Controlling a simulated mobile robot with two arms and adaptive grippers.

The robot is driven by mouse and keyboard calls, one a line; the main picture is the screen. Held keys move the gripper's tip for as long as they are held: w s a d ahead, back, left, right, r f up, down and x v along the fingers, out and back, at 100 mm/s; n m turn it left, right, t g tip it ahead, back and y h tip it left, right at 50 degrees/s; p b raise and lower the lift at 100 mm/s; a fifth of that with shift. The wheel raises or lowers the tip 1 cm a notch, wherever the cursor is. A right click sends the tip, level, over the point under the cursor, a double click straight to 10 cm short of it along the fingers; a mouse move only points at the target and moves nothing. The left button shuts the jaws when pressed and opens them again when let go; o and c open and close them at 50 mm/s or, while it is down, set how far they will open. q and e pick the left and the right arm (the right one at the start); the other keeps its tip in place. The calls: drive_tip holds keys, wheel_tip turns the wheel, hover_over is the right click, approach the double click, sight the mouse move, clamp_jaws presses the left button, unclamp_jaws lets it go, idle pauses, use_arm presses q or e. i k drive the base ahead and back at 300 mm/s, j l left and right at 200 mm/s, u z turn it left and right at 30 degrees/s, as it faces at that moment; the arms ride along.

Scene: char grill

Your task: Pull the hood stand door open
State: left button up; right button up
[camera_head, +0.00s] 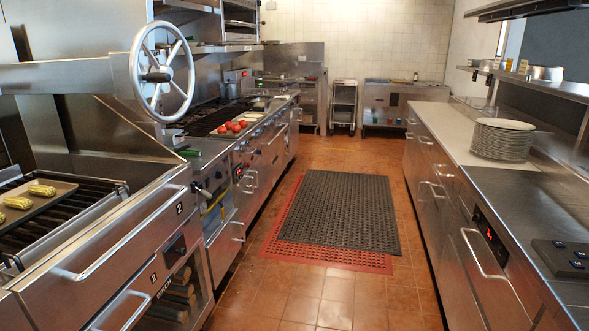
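Which front is the hood stand door is not marked in the view. A steel unit with a large handwheel (162,72) stands at the left. Its upper front has a long bar handle (125,235) and a "2" label. Below, a glazed front (178,300) shows what look like wood logs behind it, with a bar handle (122,312) at its left. Both fronts look shut. The lower one is cut off by the picture's bottom edge. Neither of my grippers is in view.
A tray of corn (40,207) lies on the left grill, and tomatoes (230,127) sit further back. Dark and red mats (340,210) cover the aisle floor. A counter with stacked plates (502,138) lines the right. The aisle is clear.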

sight(222, 250)
drive_tip(key=i+z, duration=0.2)
drive_tip(key=i, duration=1.8)
drive_tip(key=l, duration=0.1)
